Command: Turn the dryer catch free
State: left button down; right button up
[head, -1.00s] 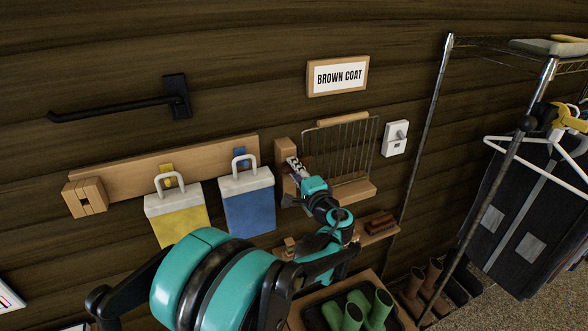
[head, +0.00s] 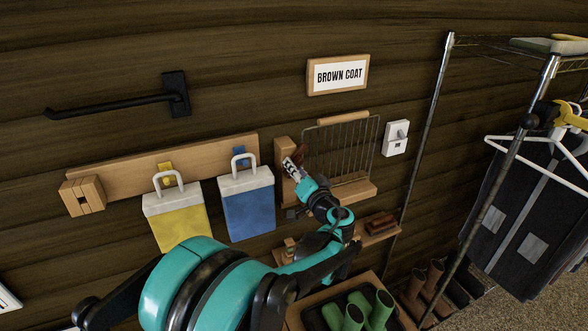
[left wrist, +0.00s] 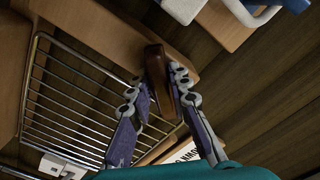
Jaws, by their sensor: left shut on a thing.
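The dryer is a wire rack (head: 345,150) with wooden rails, fixed to the dark plank wall; it also shows in the left wrist view (left wrist: 70,95). The catch, a small dark brown wooden bar (left wrist: 157,78), sits by the wooden block (head: 284,160) at the rack's left side. In the head view the catch (head: 301,155) is mostly hidden behind my fingers. My left gripper (head: 291,167) is shut on the catch, with one finger on each side of it in the left wrist view (left wrist: 156,85). My right gripper is not in view.
Blue (head: 248,205) and yellow (head: 177,222) bags hang left of the rack. A white switch (head: 396,138) is at its right. A shelf with a brown brush (head: 382,223) and green boots (head: 358,312) are below. A metal clothes rail (head: 424,140) stands right.

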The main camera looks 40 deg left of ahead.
pick_arm(q)
jog(key=n, duration=0.4)
jog(key=shift+f, duration=0.1)
jog(key=shift+n+b, duration=0.35)
jog(key=shift+n, duration=1.85)
jog(key=c, duration=1.5)
grip_release()
jog(key=v, duration=1.2)
